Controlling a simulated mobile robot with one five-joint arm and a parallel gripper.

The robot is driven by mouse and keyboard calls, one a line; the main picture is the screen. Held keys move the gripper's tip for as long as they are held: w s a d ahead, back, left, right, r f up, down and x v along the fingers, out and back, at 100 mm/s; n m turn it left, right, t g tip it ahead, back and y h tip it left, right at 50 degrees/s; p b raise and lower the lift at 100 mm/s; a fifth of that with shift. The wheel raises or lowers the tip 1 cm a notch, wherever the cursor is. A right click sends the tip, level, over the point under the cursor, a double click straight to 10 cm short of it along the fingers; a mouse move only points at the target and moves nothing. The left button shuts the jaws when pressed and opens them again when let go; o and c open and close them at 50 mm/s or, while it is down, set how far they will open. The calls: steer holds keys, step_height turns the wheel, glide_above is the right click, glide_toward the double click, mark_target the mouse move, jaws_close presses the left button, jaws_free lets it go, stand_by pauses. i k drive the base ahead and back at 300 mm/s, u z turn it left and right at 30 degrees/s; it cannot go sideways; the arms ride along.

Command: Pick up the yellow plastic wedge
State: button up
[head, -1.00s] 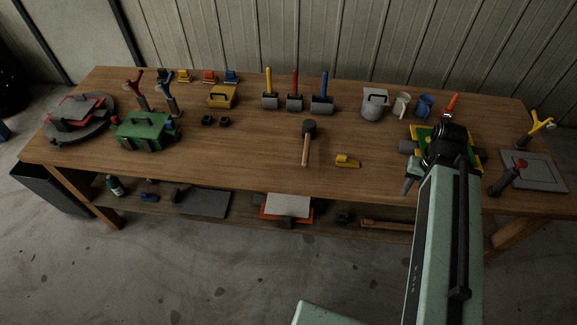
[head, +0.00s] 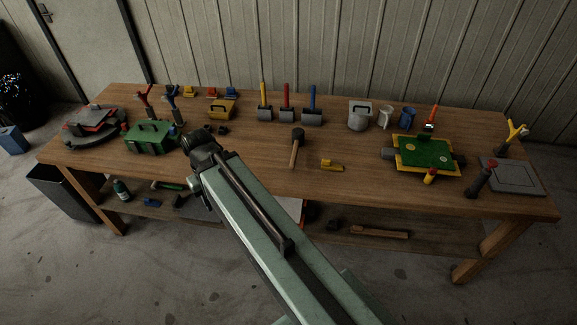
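A small yellow wedge-like piece (head: 332,165) lies on the wooden workbench (head: 270,181), front of the middle, to the right of a mallet (head: 297,143). It is in plain sight and nothing touches it. A second small yellow piece (head: 190,91) is at the back left edge, beside an orange and a blue one. My arm reaches up from the bottom of the picture, and its wrist is at the front left of the bench, left of the wedge. My gripper's fingers are hidden behind the wrist.
A green toolbox (head: 150,136) stands left of my wrist. Rollers (head: 312,114) and a grey bucket (head: 359,117) stand along the back. A green board with a yellow rim (head: 398,155) lies to the right. The bench top around the wedge is clear.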

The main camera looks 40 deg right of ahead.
mark_target(326, 164)
steer(key=u, duration=0.3)
steer(key=i, duration=1)
steer(key=z, duration=0.1)
